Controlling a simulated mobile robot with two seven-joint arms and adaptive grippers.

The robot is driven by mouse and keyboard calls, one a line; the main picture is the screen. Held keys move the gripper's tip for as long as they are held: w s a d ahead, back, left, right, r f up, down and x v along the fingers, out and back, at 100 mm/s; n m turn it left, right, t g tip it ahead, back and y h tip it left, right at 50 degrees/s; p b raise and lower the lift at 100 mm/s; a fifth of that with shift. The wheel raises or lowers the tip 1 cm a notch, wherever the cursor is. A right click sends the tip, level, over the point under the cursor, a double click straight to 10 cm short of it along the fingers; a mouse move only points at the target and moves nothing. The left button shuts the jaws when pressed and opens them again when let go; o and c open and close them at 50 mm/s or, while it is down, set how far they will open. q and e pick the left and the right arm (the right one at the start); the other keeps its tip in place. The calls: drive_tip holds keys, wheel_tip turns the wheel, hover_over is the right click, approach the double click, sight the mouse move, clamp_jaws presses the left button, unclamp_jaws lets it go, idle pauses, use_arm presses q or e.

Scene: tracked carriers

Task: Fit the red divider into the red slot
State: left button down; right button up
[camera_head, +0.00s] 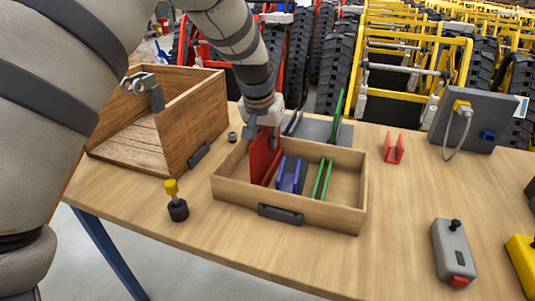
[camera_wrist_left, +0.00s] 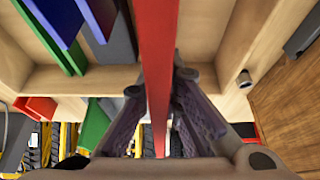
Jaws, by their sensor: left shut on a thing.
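The red divider (camera_head: 262,153) stands upright at the left part of the open wooden drawer box (camera_head: 320,217). My left gripper (camera_head: 262,118) is shut on its upper edge from above. In the left wrist view the red divider (camera_wrist_left: 157,60) runs between the fingers of my left gripper (camera_wrist_left: 159,88). My right gripper is not in view.
A small red U-shaped piece (camera_head: 393,149) lies right of the box. A wooden crate (camera_head: 200,125) stands to the left, with a yellow-topped black knob (camera_head: 177,201) in front. A grey box with a red button (camera_head: 453,252) is at right. A grey rack (camera_head: 318,131) is behind.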

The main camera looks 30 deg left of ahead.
sight(263, 129)
use_arm(q)
wheel_tip(263, 129, down, 3)
drive_tip(key=shift+r, duration=0.1)
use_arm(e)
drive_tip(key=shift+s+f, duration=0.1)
use_arm(q)
drive_tip(key=c, duration=1.8)
unclamp_jaws()
drive_tip(key=shift+f, duration=0.2)
drive_tip(key=shift+r, duration=0.25)
drive_tip(key=p+v, duration=0.1)
drive_tip(key=v, duration=1.1)
drive_tip(key=shift+p, duration=0.4)
drive_tip(key=shift+s, duration=0.1)
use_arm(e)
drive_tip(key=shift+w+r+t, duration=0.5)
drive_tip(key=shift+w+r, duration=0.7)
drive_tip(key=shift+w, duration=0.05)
